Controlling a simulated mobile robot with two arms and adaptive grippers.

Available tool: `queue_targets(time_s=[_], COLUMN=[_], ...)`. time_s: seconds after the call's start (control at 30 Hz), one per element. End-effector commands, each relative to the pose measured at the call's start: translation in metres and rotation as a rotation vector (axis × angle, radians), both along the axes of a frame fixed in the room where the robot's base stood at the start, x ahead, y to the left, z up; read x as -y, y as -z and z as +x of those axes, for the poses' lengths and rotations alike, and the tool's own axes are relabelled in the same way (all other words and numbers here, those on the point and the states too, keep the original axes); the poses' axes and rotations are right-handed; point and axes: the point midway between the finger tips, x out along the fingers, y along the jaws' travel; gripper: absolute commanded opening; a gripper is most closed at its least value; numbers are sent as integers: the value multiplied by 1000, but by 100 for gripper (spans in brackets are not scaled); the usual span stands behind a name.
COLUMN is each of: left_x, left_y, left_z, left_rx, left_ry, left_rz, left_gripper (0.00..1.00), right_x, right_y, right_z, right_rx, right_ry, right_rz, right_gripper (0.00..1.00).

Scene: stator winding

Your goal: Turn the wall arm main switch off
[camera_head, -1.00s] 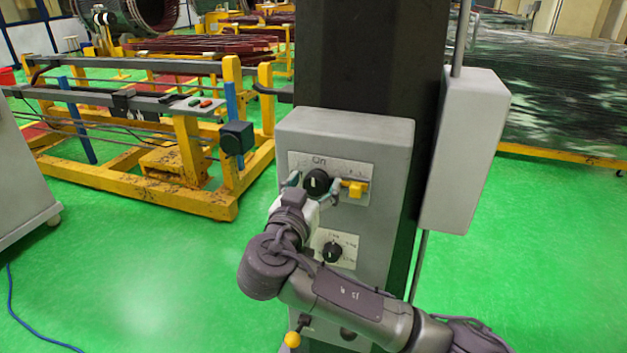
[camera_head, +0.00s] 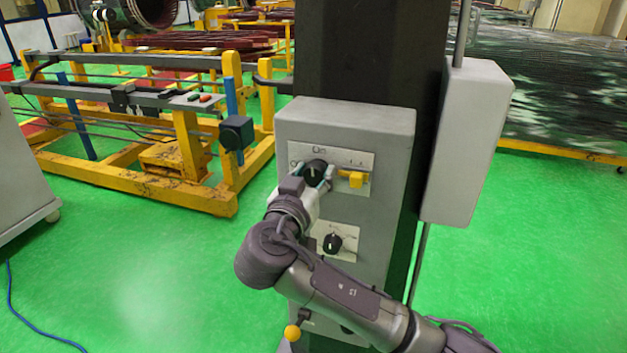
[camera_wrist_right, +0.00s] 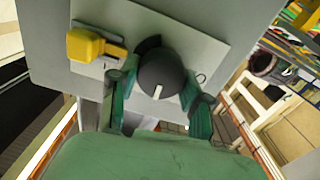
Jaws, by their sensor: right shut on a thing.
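The main switch is a round black knob (camera_head: 315,172) with a white pointer line, on the upper plate of a grey box fixed to a dark column. The plate has markings above and to the left of the knob; the top one looks like "On". In the right wrist view the knob (camera_wrist_right: 161,75) sits between the two green fingers, its white line pointing down toward my palm. My right gripper (camera_head: 318,181) is shut on the knob; in the wrist view the right gripper (camera_wrist_right: 160,97) has a finger on each side of it. My left gripper is not in view.
A yellow padlock-like piece (camera_head: 352,178) sits just right of the knob. A smaller black knob (camera_head: 332,243) is below, and a yellow ball-tipped lever (camera_head: 292,332) lower still. A grey cabinet (camera_head: 467,145) hangs at the right.

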Motion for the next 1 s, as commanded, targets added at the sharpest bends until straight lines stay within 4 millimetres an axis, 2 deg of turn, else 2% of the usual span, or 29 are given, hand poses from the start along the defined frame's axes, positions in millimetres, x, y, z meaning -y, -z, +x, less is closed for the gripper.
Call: queue_targets(time_s=[0.03,0.1,0.3,0.67,1.0], left_x=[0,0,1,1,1], left_y=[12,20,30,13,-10], left_z=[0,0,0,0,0], left_rx=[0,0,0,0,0], left_ry=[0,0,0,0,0], left_rz=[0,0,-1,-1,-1], left_gripper=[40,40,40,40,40], right_x=[-1,-1,-1,-3,-4], right_y=[7,7,4,-1,-1], right_z=[0,0,0,1,1], right_rx=[-9,-25,-78,-184,-285], right_ry=[-1,-1,-1,-2,-2], right_rz=[-19,-63,-230,-560,-870], right_gripper=[13,13,13,13,13])
